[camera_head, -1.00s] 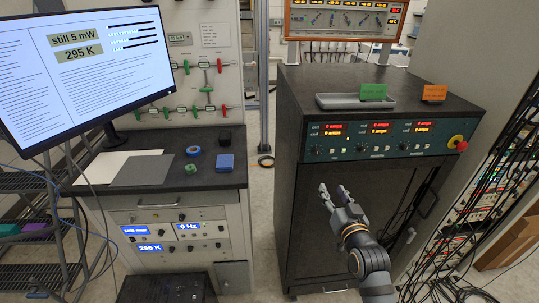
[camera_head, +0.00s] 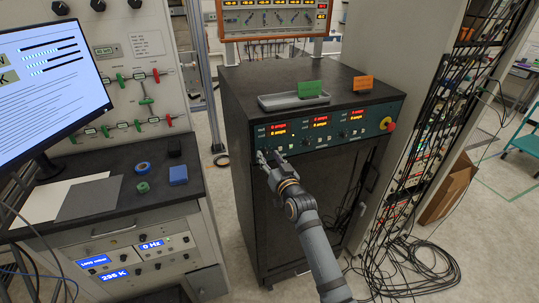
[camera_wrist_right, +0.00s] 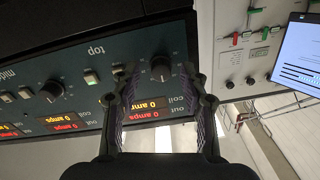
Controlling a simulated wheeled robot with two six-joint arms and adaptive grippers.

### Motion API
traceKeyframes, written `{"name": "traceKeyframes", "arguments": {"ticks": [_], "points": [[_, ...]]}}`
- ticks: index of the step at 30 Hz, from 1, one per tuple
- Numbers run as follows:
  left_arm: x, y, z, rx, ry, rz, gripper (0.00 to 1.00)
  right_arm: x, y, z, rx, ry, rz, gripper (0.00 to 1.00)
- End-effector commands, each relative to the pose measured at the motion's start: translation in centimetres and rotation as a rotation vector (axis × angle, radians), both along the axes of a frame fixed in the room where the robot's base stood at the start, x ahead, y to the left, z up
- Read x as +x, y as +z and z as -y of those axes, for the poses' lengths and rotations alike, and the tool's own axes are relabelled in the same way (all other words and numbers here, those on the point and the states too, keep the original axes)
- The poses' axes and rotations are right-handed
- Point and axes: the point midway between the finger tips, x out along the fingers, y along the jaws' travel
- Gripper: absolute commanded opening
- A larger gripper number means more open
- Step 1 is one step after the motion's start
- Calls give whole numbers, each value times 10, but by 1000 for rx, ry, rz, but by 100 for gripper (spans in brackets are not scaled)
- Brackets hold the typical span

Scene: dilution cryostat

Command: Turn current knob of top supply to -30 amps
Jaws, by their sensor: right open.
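The supply panel (camera_head: 330,128) is a dark green strip on the front of the black cabinet, with three pairs of lit readouts. The leftmost pair (camera_head: 279,130) reads 0 amps. In the right wrist view, which is upside down, the label "top" (camera_wrist_right: 96,49) stands beside a black round knob (camera_wrist_right: 161,67). My right gripper (camera_head: 269,157) is open at the panel's left end. In the wrist view its fingers (camera_wrist_right: 158,78) flank the knob; contact cannot be told. My left gripper is not in view.
A red button (camera_head: 389,125) is at the panel's right end. Cables (camera_head: 405,265) lie on the floor at right. A middle-supply knob (camera_wrist_right: 51,91) sits nearby.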

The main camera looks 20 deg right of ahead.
Motion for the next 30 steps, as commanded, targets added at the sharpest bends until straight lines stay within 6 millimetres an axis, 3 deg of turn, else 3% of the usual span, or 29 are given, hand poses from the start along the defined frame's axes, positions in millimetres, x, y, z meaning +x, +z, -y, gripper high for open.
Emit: {"name": "traceKeyframes", "arguments": {"ticks": [7, 17, 30], "points": [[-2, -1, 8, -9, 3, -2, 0, 1, 0, 0, 0, 0, 0, 44], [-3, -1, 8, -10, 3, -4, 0, 1, 0, 0, 0, 0, 0, 0], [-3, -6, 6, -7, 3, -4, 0, 1, -1, 0, -70, 0, 4, 0]]}}
